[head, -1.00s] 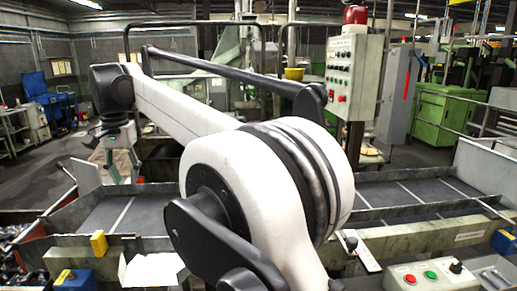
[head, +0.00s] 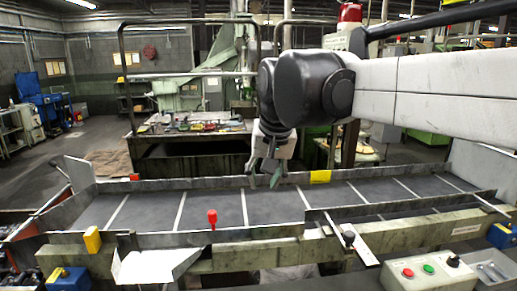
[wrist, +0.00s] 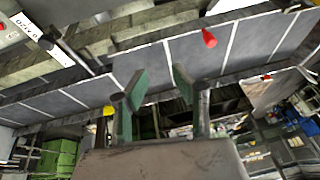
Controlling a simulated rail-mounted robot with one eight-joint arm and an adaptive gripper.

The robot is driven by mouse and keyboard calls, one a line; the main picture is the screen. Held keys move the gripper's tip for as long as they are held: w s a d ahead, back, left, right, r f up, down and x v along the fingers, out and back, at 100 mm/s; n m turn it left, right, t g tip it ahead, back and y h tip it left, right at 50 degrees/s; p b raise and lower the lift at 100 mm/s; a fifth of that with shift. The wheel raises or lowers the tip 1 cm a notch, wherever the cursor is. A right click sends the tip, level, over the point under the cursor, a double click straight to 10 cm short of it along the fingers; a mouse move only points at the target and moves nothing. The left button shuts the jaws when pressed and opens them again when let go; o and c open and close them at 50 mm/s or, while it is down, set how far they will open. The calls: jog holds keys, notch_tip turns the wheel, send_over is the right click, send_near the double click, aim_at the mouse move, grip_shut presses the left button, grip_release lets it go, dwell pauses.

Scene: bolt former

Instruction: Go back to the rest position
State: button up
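My gripper (head: 264,172) hangs from my arm near the middle of the head view, over the far side of the long grey tray (head: 275,208). In the wrist view my gripper (wrist: 158,88) shows two green-faced fingers spread apart with nothing between them. My white arm enters from the right edge of the head view. No marker of a rest position can be made out.
A red knob (head: 212,217) stands on the tray. Yellow blocks (head: 92,240) (head: 320,177) sit on its near and far edges. A control box (head: 430,272) with buttons is at front right. A cluttered workbench (head: 190,150) stands behind the tray.

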jog(key=s+d+f+t+h+b, duration=0.1)
jog(key=s+d+f+t, duration=0.2)
jog(key=s+d+f, duration=1.4)
jog(key=shift+s+d+m, duration=0.3)
jog(key=shift+s+d, duration=0.5)
jog(key=shift+s, duration=0.25)
jog(key=shift+o, duration=0.2)
